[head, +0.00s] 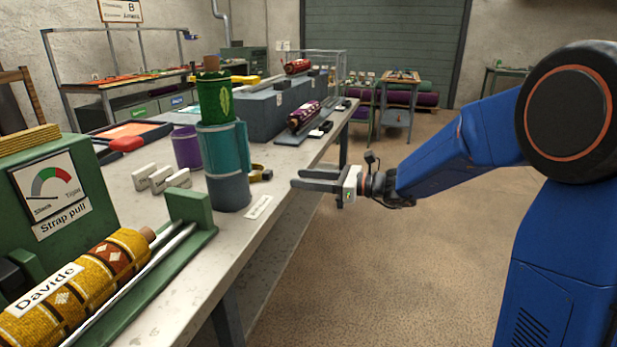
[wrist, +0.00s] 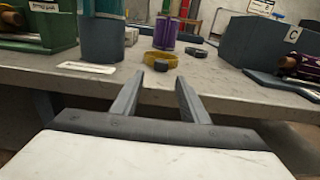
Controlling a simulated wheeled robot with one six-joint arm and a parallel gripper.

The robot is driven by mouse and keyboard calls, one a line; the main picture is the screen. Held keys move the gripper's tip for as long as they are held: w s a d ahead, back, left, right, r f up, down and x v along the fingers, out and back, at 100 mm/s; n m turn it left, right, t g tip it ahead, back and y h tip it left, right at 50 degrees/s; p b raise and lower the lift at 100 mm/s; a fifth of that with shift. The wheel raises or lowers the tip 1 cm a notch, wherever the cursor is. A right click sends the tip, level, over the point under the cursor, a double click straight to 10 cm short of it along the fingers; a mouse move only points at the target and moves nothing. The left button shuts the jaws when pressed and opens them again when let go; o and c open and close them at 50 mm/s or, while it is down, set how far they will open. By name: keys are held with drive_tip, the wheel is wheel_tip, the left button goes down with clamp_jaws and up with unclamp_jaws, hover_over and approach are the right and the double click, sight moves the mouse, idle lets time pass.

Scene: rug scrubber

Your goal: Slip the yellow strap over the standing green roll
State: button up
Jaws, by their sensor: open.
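The green roll (head: 214,97) stands upright in a teal holder (head: 223,149) with a grey base, near the table edge in the head view. In the wrist view only the lower holder (wrist: 101,40) shows; the roll is out of frame. The yellow strap (head: 256,167) lies on the table just right of the holder, partly hidden behind it. In the wrist view the strap (wrist: 152,57) is a low loop with a dark buckle. My gripper (head: 296,179) is open and empty at the table edge, its fingers pointing toward the strap, short of it in the wrist view (wrist: 159,82).
A purple roll (head: 187,147) stands behind the holder. White blocks (head: 160,178) and a white label (head: 259,207) lie near it. A yellow patterned roll (head: 75,285) rests in a green cradle nearer. A grey block (head: 265,115) stands farther back. Open floor lies right of the table.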

sight(271, 174)
drive_tip(key=shift+x, duration=5.1)
drive_tip(key=shift+w, duration=0.1)
clamp_jaws()
drive_tip(key=shift+r, duration=2.55)
drive_tip(key=shift+d, duration=0.15)
